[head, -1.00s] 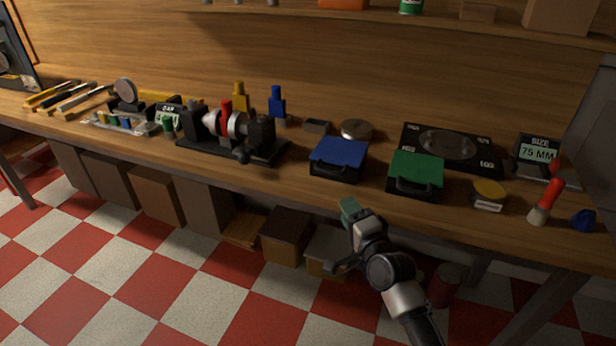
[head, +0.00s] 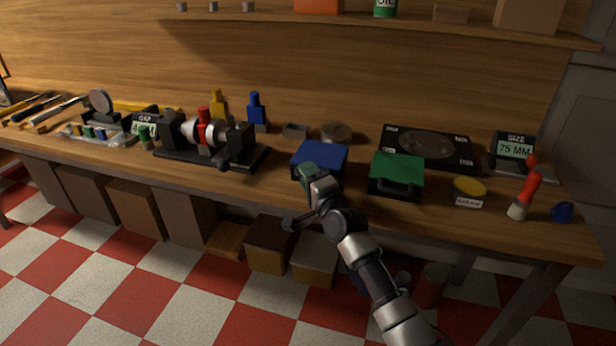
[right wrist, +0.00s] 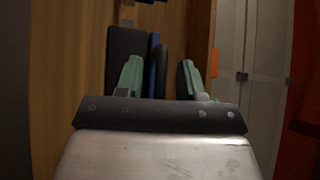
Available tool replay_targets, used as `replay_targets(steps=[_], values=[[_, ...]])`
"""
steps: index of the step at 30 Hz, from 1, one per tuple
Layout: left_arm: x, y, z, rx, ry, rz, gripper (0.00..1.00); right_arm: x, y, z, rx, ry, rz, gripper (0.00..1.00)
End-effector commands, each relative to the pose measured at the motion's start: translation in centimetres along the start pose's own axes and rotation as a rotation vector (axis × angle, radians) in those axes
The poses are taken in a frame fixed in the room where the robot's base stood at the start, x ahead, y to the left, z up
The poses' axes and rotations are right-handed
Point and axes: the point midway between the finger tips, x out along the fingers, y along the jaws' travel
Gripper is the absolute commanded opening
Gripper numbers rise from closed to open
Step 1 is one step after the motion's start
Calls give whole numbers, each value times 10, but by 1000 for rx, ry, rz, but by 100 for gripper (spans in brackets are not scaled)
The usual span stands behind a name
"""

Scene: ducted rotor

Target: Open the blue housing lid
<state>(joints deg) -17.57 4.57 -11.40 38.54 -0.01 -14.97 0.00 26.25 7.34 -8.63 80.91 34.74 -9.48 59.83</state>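The blue housing lid (head: 322,154) is the flat blue top of a dark case near the bench's front edge, and it lies closed. My right gripper (head: 308,173) is at the front left of this case in the head view and hides part of its front. In the right wrist view the green fingers (right wrist: 159,80) stand apart. Between and beyond them show the thin blue edge of the lid (right wrist: 153,70) and the dark handle (right wrist: 162,70). Whether the fingers touch the handle cannot be told. My left gripper is out of view.
A green-lidded case (head: 397,170) stands right of the blue one. A black clamp fixture with a rotor (head: 208,138) stands to the left. A round metal part (head: 337,131) is behind, and a yellow-topped tin (head: 469,190) is farther right.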

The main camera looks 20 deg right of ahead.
Motion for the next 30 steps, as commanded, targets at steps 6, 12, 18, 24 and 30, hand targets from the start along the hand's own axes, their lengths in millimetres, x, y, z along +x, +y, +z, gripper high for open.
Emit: replay_targets(steps=[6,12,18,24,30], values=[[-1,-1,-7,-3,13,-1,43,3,0,0,0,0,0,38],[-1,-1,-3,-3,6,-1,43,3,0,0,0,0,0,23],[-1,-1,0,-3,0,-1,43,3,0,0,0,0,0,0],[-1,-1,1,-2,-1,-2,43,3,0,0,1,0,0,0],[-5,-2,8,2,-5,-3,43,3,-5,0,11,1,8,0]])
